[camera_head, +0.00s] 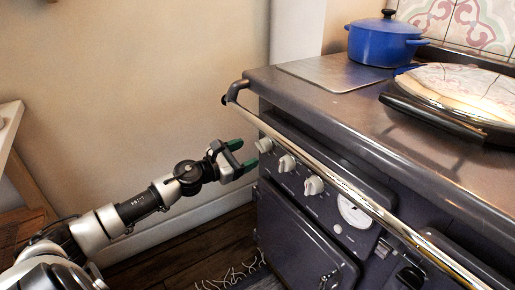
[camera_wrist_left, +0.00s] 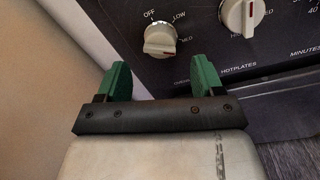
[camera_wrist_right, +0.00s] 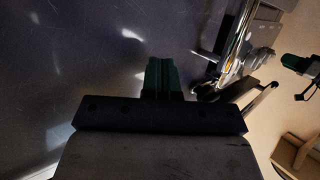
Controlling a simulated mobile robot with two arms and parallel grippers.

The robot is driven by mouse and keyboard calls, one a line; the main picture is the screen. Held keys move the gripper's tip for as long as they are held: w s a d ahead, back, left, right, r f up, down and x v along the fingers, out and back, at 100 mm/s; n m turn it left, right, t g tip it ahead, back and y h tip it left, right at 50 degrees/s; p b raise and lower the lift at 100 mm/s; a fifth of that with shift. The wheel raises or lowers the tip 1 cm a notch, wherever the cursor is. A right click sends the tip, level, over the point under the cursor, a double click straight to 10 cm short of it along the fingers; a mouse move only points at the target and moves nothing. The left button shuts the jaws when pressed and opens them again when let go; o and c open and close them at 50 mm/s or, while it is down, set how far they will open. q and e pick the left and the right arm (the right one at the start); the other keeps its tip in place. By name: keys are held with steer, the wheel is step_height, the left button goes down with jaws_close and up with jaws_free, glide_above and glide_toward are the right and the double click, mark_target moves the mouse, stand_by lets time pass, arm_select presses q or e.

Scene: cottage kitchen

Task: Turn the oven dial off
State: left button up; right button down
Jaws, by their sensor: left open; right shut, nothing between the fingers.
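The stove's front panel carries white dials. The leftmost dial (camera_head: 264,145) has OFF, LOW and MED printed around it in the left wrist view (camera_wrist_left: 160,40); its lower label is partly hidden by a green finger, and its exact setting is unclear. A second dial (camera_head: 287,163), labelled HOTPLATES in the left wrist view (camera_wrist_left: 242,15), sits right of it, then a third dial (camera_head: 313,186). My left gripper (camera_head: 243,156) is open and empty, its fingertips just short of the leftmost dial, one to each side below it in its wrist view (camera_wrist_left: 161,68). My right gripper (camera_wrist_right: 162,75) is shut and empty.
A long metal rail (camera_head: 335,182) runs across the stove front, above the dials. A round gauge (camera_head: 354,211) sits right of them. A blue pot (camera_head: 383,42) and a round hotplate lid (camera_head: 468,90) are on top. The wall (camera_head: 150,90) is left of the stove.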

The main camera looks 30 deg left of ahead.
mark_target(263, 146)
arm_select(q)
steer(key=shift+x, duration=2.45)
arm_select(e)
steer(key=shift+s+d+f+g, duration=0.15)
steer(key=shift+s+f+g, duration=0.05)
steer(key=shift+f+g, duration=0.2)
steer(key=shift+s+d+f+g, duration=0.1)
steer(key=shift+s+f+g, duration=0.05)
steer(key=shift+f+g, duration=0.2)
arm_select(q)
steer(key=c, duration=0.9)
arm_select(e)
steer(key=shift+h, duration=0.3)
arm_select(q)
steer(key=shift+p, duration=0.3)
